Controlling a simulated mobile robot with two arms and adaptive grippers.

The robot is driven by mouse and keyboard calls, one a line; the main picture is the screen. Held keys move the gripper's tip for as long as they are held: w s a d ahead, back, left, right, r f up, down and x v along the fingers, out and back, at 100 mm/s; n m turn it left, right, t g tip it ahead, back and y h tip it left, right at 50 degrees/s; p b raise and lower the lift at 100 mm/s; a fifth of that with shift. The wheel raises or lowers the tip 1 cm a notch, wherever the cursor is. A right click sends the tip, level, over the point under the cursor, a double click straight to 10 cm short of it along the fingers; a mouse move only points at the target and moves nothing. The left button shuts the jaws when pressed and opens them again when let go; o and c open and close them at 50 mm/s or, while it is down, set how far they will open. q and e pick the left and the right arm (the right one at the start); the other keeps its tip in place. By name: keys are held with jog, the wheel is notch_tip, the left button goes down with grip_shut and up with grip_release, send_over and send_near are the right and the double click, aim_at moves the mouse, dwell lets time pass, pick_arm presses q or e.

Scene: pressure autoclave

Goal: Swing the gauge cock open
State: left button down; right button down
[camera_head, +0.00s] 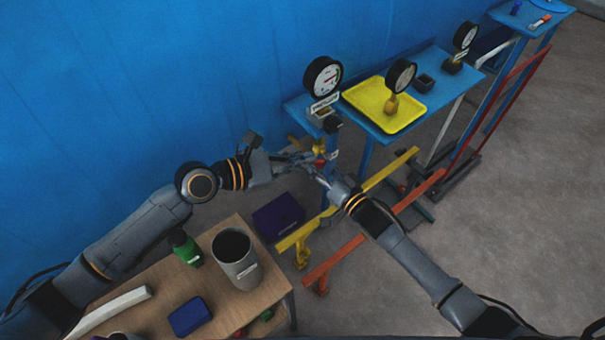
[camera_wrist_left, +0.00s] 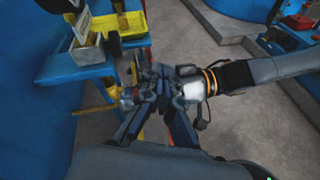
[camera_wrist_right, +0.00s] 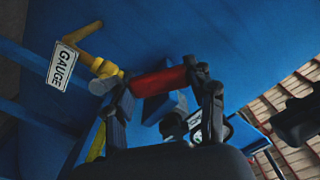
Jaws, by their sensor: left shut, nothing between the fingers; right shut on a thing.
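The gauge cock shows in the right wrist view as a red lever (camera_wrist_right: 160,82) joined to a yellow pipe fitting (camera_wrist_right: 103,68). A white tag reading GAUGE (camera_wrist_right: 62,66) hangs beside it. My right gripper (camera_wrist_right: 165,92) is shut on the red lever, with a finger at each end of its visible length. In the head view the lever is a small red patch (camera_head: 320,158) below the pressure gauge (camera_head: 323,76), mostly hidden by my grippers. My left gripper (camera_head: 308,157) is shut and empty, close beside my right gripper. Contact between them cannot be told.
A blue bench (camera_head: 437,70) carries a yellow tray (camera_head: 372,108) and more gauges. Yellow (camera_head: 345,200) and orange (camera_head: 372,232) rails stand below it. A wooden table (camera_head: 150,312) with a grey canister (camera_head: 236,262) is at lower left. Open floor lies to the right.

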pick_arm(q)
jog(key=a+f+n+t+y, duration=0.2)
jog(key=a+f+n, duration=0.45)
jog(key=f, duration=0.25)
jog(key=x, duration=0.9)
jog(key=shift+f+m, duration=0.35)
